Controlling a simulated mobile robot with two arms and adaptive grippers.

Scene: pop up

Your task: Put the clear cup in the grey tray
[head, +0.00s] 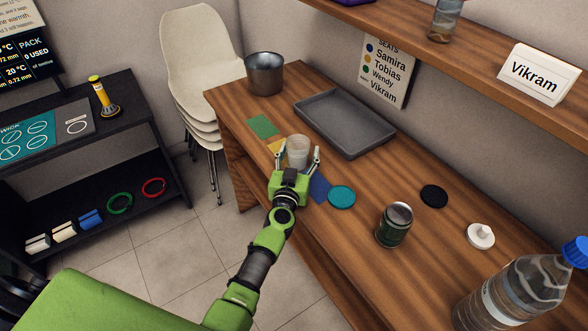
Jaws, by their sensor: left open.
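The clear cup (298,149) stands on the wooden table, on or beside the coloured cards. My left gripper (298,156) is at the cup with its fingers open, one on each side of it. I cannot tell whether the fingers touch the cup. The grey tray (322,122) lies on the table just behind and to the right of the cup, and it is empty. My right gripper is not in view.
A metal pot (264,74) stands at the table's far left end. A can (394,225), a teal disc (342,197), a black disc (434,196) and a large bottle (515,291) are to the right. A wooden shelf (440,50) overhangs the back.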

